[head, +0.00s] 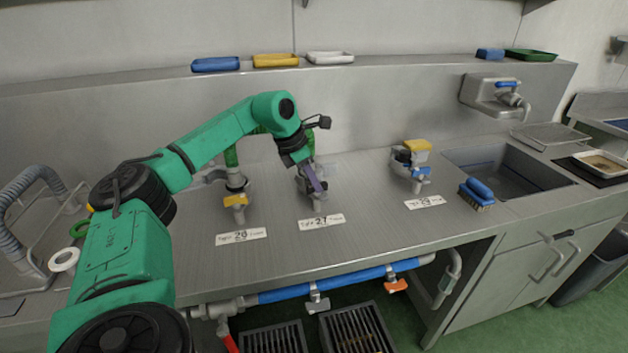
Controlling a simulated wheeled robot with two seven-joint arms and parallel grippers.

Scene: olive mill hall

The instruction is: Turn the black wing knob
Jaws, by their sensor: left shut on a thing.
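My left gripper (313,182) reaches down from my green arm to the middle valve, behind the label 27. It is shut on a small part at the top of that valve. The gripper mostly hides this part; I take it to be the black wing knob, but its wings cannot be made out. The valve's grey metal body (319,205) shows below the fingers. My right gripper is not in view.
A valve with a yellow handle (235,200) stands to the left, behind label 20 (241,237). Another valve with yellow and blue parts (411,165) stands right, behind label 29. A blue brush (478,193) lies near the sink (500,172). The front counter is mostly clear.

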